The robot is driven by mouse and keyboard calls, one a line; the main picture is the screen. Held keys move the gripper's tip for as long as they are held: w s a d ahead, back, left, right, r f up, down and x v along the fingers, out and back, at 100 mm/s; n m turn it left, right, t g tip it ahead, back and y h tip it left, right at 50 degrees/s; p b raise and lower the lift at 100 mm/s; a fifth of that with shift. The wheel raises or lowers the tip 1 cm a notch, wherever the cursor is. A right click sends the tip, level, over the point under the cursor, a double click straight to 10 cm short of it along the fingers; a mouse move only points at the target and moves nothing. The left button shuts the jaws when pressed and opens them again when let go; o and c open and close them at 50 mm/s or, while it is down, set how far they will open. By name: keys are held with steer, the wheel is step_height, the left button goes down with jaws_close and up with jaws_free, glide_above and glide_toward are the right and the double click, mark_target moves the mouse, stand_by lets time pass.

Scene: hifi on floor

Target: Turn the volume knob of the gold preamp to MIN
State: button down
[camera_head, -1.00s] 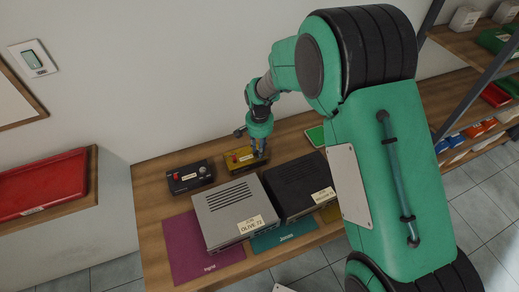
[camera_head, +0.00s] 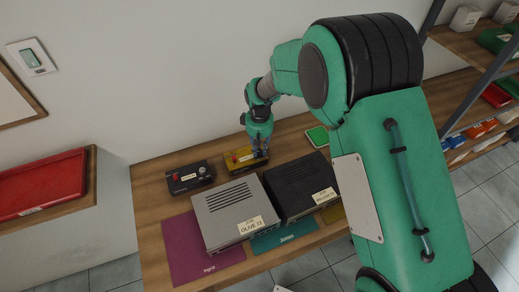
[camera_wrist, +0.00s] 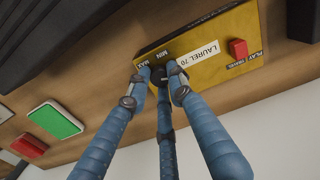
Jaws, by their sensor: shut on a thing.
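The gold preamp (camera_head: 236,159) sits on the wooden bench against the wall. In the wrist view the gold preamp (camera_wrist: 206,74) carries a label reading LAUREL 70, a red switch (camera_wrist: 238,48) marked PLAY and a dark volume knob (camera_wrist: 158,75) with MIN and MAX printed beside it. My gripper (camera_head: 257,151) is over the right end of the preamp. In the wrist view my gripper (camera_wrist: 160,74) has its blue fingers closed around the knob, which they partly hide. The knob's pointer cannot be made out.
A black preamp (camera_head: 187,177) stands left of the gold one. A silver unit (camera_head: 232,211) and a black unit (camera_head: 299,185) stand close in front. A green-topped item (camera_head: 318,136) lies to the right. A purple mat (camera_head: 190,250) is at front left.

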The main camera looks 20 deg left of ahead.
mark_target(260, 151)
steer(key=n, duration=0.5)
steer(key=shift+n, duration=2.5)
steer(key=c, duration=1.5)
jaws_free()
steer(key=shift+c, duration=0.2)
steer(key=shift+r, duration=0.1)
step_height(260, 151, up, 12)
